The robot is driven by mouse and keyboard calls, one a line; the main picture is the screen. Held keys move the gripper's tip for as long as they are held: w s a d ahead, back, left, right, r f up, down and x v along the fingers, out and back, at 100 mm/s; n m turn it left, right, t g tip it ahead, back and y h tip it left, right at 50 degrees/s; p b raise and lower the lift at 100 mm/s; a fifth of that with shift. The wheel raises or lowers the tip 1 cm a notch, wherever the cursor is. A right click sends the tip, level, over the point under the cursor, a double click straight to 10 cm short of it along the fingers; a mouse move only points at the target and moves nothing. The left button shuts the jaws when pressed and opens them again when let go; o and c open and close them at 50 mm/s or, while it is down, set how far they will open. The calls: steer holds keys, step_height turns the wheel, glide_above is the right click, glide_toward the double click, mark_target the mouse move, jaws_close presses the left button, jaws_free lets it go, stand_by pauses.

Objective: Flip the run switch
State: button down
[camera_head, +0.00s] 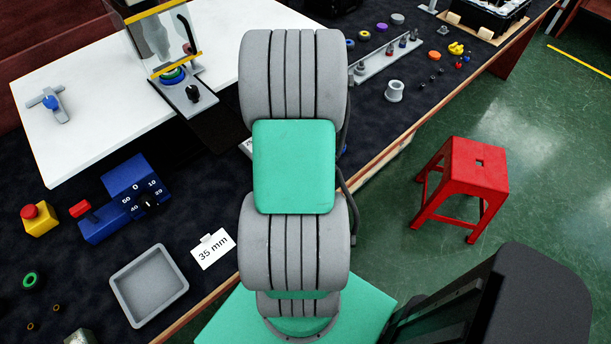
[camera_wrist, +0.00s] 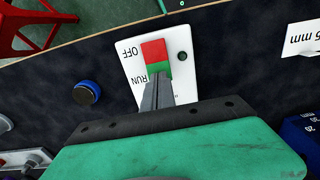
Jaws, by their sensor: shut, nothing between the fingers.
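The run switch (camera_wrist: 154,50) shows in the wrist view as a red and green rocker on a white plate (camera_wrist: 182,65). The plate is lettered OFF beside the red part and RUN beside the green part. My gripper (camera_wrist: 158,78) is shut and empty, with its fingertips at the green part. Whether the tips touch it or are just above it I cannot tell. In the head view my arm hides the switch and my gripper.
A blue round knob (camera_wrist: 87,92) is left of the plate in the wrist view. A blue dial unit (camera_head: 128,195), a grey tray (camera_head: 118,290) and a 35 mm card (camera_head: 213,250) are on the dark table. A red stool (camera_head: 470,165) stands on the floor.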

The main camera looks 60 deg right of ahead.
steer(key=shift+f+b, duration=0.3)
steer(key=shift+f, duration=0.2)
step_height(320, 180, up, 7)
steer(key=p, duration=0.5)
steer(key=shift+r, duration=0.1)
stand_by(0.5)
